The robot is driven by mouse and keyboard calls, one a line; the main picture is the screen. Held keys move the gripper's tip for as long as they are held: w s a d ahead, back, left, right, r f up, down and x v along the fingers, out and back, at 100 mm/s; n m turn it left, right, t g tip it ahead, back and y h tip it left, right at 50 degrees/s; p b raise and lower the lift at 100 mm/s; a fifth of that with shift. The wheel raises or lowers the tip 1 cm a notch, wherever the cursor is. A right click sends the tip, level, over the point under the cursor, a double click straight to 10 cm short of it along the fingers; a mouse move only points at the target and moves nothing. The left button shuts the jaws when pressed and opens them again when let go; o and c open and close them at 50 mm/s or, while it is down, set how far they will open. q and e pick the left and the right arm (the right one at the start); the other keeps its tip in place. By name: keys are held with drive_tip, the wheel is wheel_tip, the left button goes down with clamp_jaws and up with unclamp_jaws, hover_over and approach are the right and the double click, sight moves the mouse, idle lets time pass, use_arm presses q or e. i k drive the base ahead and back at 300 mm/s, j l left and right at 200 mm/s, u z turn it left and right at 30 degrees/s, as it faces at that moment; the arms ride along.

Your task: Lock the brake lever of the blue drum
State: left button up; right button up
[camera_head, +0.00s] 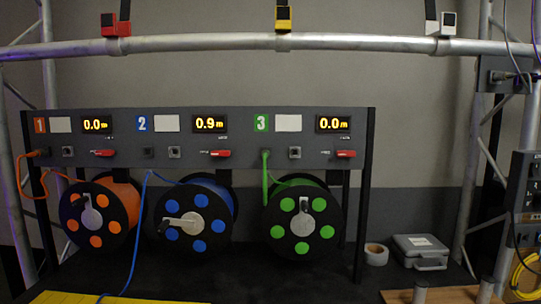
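The blue drum (221,222) hangs in the middle of the rack, with a black flange, blue round openings and a crank handle pointing left. Above it, on the grey panel marked 2, is a red brake lever (220,153). The lever looks roughly level; I cannot tell for sure whether it is locked. The display (209,123) above it reads 0.9 m. A blue cable (137,235) rises at the drum's left and drops down to the front. Neither of my grippers is in view.
The orange drum (123,194) and green drum (332,230) flank it, with similar red levers (103,153) (346,154) and 0.0 m displays. A tape roll (376,255) and grey case (420,252) sit at right. A yellow surface (150,299) lies at front left. A truss (350,42) spans above.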

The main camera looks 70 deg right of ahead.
sight(223, 153)
drive_tip(key=k+j+z, duration=0.1)
drive_tip(key=z, duration=1.8)
